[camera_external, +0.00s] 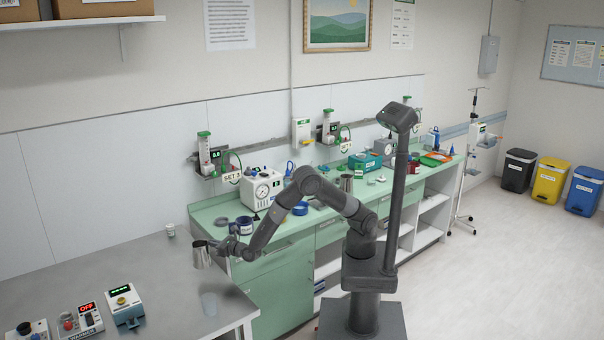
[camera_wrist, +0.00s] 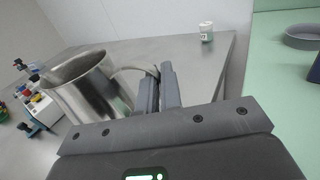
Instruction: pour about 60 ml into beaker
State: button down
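A metal jug (camera_external: 202,258) hangs in the air over the grey table's right part. My gripper (camera_external: 217,247) is shut on the jug's handle, on the jug's right side. In the wrist view the jug (camera_wrist: 92,92) is on the left, and the gripper fingers (camera_wrist: 159,88) close around its curved handle. The jug looks close to upright in the external view; its contents cannot be seen.
Control boxes (camera_external: 125,306) sit at the table's front left. The green counter (camera_external: 215,211) holds many devices. The grey table's middle (camera_external: 120,255) is clear.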

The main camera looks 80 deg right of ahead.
aim_at(206, 261)
jog(key=s+a+f+n+y, duration=0.1)
jog(key=a+y, duration=0.1)
jog(key=s+a+f+n+y, duration=0.1)
jog(key=a+f+n+y, duration=0.1)
jog(key=s+a+f+n+y, duration=0.1)
jog(key=a+n+y, duration=0.1)
jog(key=y, duration=0.1)
jog(key=shift+s+a+f, duration=0.3)
jog(key=shift+s, duration=0.05)
jog(key=shift+s+a+f+n+y, duration=0.25)
jog(key=shift+s+a+n+y, duration=0.15)
jog(key=shift+a+y, duration=0.2)
jog(key=shift+s+a+r+n, duration=0.1)
jog(key=shift+a+r+n, duration=0.25)
jog(key=shift+r+n, duration=0.2)
jog(key=shift+s+a+r+n, duration=0.1)
jog(key=shift+a+r+n, duration=0.25)
jog(key=shift+r+n, duration=0.15)
jog(key=s+a+r+n, duration=0.1)
jog(key=a+r+n, duration=0.7)
jog(key=n, duration=0.1)
jog(key=shift+s, duration=0.15)
jog(key=shift+a+r+n+h+p, duration=0.35)
jog(key=shift+a+r+n, duration=0.25)
jog(key=shift+n, duration=0.35)
jog(key=shift+s+a+r+n, duration=0.1)
jog(key=shift+a+r+n, duration=0.15)
jog(key=shift+r+n, duration=0.05)
